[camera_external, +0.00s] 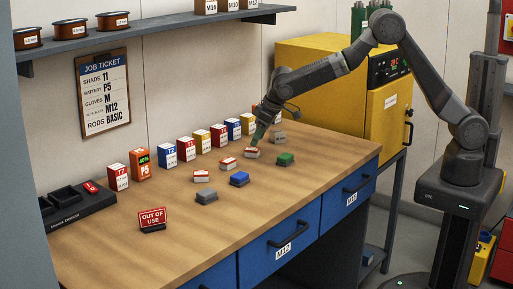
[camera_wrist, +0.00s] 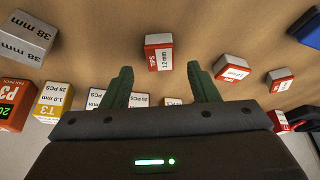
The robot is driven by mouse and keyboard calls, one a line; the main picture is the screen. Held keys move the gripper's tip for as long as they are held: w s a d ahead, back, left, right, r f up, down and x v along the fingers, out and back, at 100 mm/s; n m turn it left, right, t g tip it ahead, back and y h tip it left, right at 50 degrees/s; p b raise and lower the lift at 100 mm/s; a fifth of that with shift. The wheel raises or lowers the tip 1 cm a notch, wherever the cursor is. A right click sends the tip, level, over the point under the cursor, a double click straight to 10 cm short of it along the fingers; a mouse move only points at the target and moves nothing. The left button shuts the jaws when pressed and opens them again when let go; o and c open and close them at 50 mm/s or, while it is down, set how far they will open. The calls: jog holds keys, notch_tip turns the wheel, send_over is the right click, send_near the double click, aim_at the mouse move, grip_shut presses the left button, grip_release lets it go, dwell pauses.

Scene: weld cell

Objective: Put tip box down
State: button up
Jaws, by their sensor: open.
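A small red-and-white tip box (camera_external: 252,153) sits on the workbench, directly below my gripper. In the wrist view this tip box (camera_wrist: 158,52), labelled 1.2 mm, lies ahead of and between my two green fingers. My gripper (camera_wrist: 160,72) is open, its fingers spread apart with nothing held between them. In the external view my gripper (camera_external: 256,138) points down, its fingertips just above or beside the box; I cannot tell whether they touch it. Two similar red-and-white boxes, one nearer (camera_external: 228,164) and one farther left (camera_external: 202,176), sit on the bench.
A green block (camera_external: 286,159), a blue block (camera_external: 239,179) and grey blocks (camera_external: 206,196) stand around on the workbench (camera_external: 160,247). A row of upright boxes (camera_external: 185,150) lines the wall side. An out-of-use sign (camera_external: 152,218) stands front left, with free wood around it.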

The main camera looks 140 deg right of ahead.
jog(key=b+v, duration=0.1)
jog(key=v, duration=0.6)
jog(key=shift+a+r, duration=0.15)
jog(key=shift+r, duration=0.15)
jog(key=shift+o, duration=0.5)
jog(key=o, duration=0.3)
jog(key=shift+a+f, duration=0.1)
jog(key=o, duration=0.6)
jog(key=w+a, duration=0.1)
jog(key=w+a+f+n+t+b, duration=0.1)
jog(key=w+a, duration=0.1)
jog(key=w+a+f+t+h, duration=0.1)
jog(key=shift+w+a+f+n, duration=0.1)
jog(key=shift+w+a+n, duration=0.1)
jog(key=shift+w+n, duration=0.2)
jog(key=w+a+n+t+h+b, duration=0.2)
jog(key=a+t, duration=0.2)
jog(key=a, duration=0.6)
jog(key=w+a+n+t+h+b, duration=0.1)
jog(key=w+a+n+t+b, duration=0.2)
jog(key=a, duration=0.6)
jog(key=shift+t, duration=0.4)
jog(key=x, duration=0.3)
jog(key=p+x, duration=0.1)
jog(key=x, duration=0.1)
jog(key=p+x, duration=0.1)
jog(key=x, duration=0.2)
jog(key=shift+d+f, duration=0.4)
jog(key=shift+d, duration=0.05)
